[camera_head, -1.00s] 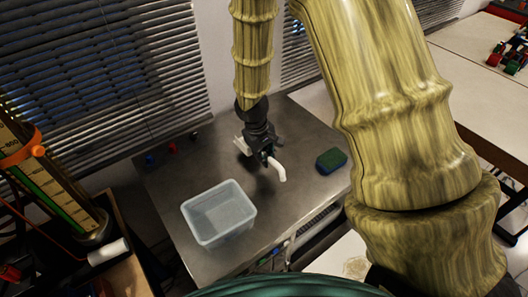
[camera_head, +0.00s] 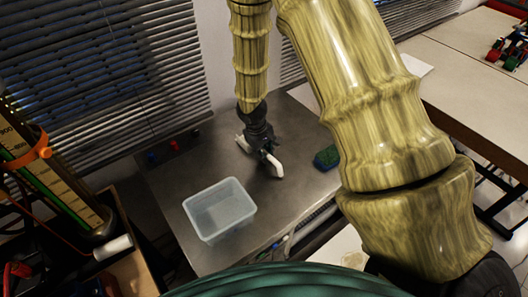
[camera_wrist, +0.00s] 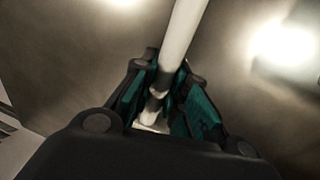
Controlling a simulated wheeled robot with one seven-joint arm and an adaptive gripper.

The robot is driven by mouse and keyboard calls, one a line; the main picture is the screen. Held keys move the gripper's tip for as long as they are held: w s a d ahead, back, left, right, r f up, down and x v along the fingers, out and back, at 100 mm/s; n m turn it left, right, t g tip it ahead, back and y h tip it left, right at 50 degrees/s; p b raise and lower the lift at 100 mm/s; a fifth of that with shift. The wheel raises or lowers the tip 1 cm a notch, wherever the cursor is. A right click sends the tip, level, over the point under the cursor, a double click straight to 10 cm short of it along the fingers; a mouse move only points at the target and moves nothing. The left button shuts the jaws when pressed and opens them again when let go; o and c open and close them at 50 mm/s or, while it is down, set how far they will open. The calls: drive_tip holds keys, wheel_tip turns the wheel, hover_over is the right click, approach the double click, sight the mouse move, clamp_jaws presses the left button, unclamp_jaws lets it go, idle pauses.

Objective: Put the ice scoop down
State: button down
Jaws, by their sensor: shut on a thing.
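The white ice scoop (camera_head: 276,168) is in my gripper (camera_head: 267,152), over the metal table (camera_head: 305,133). In the head view its curved white end sticks out toward the front and another white part shows behind the gripper on the left. In the wrist view the scoop's pale rod (camera_wrist: 182,35) runs between the teal-padded fingers (camera_wrist: 160,100), which are shut on it. The scoop is at or close to the table top; I cannot tell whether it touches. Part of it is hidden by the gripper.
A translucent plastic tub (camera_head: 220,210) stands at the table's front left. A cylinder with a scale (camera_head: 50,180) stands at far left. Bare table lies between tub and gripper.

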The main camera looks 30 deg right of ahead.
drive_tip(key=shift+f, duration=0.2)
drive_tip(key=c, duration=1.4)
unclamp_jaws()
drive_tip(key=shift+r, duration=0.1)
drive_tip(key=shift+s+a+r+b, duration=0.1)
drive_tip(key=shift+a+r+b, duration=0.35)
drive_tip(key=shift+r, duration=1.55)
drive_tip(key=shift+a+r+b, duration=0.3)
drive_tip(key=shift+r+b, duration=0.3)
drive_tip(key=shift+r, duration=1.4)
drive_tip(key=shift+s+a+r+b, duration=0.1)
drive_tip(key=shift+a+r+b, duration=0.35)
drive_tip(key=shift+r, duration=1.55)
